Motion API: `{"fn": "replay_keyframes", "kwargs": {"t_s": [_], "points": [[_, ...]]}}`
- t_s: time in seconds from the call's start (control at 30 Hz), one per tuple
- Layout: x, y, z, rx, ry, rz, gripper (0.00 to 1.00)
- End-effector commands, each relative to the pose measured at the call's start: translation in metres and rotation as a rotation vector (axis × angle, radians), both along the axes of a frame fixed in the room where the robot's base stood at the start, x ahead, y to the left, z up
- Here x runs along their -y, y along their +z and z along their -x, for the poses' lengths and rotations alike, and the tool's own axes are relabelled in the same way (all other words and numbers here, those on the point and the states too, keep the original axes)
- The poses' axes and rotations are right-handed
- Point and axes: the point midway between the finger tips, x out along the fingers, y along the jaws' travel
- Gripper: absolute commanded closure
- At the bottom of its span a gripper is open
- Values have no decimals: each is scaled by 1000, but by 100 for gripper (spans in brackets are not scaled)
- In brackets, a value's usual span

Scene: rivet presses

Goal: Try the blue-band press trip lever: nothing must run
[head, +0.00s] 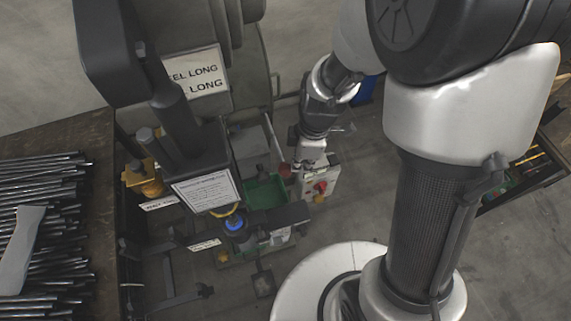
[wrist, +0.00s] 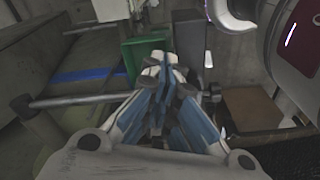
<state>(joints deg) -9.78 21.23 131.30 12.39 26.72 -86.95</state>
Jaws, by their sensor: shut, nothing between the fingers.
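A dark press with a blue ring (head: 235,222) stands left of centre in the head view. A small dark red knob (head: 285,169) shows beside the green bin (head: 265,192); I cannot tell if it is the trip lever's end. My gripper (head: 311,163) is shut and empty, close to the right of this knob and above a pale box with a red switch (head: 320,187). In the wrist view my gripper (wrist: 165,70) has its blue-padded fingers together, in front of the green bin (wrist: 147,52). A large dark red and pale part (wrist: 296,40) is close at right. Contact is unclear.
A bench of metal rods (head: 40,220) fills the left. A sign plate (head: 195,74) is on the machine behind. A dark pedal-like part (head: 263,282) is low in front. A tool drawer (head: 525,170) is at right. A blue strip (wrist: 90,75) crosses the left of the wrist view.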

Motion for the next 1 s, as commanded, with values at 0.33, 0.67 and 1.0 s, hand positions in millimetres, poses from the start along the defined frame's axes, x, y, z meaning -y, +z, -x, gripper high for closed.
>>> {"fn": "replay_keyframes", "kwargs": {"t_s": [0.33,0.67,1.0], "points": [[9,74,-1,7,-3,0,100],[13,104,1,0,-2,0,100],[13,104,1,0,-2,0,100]]}}
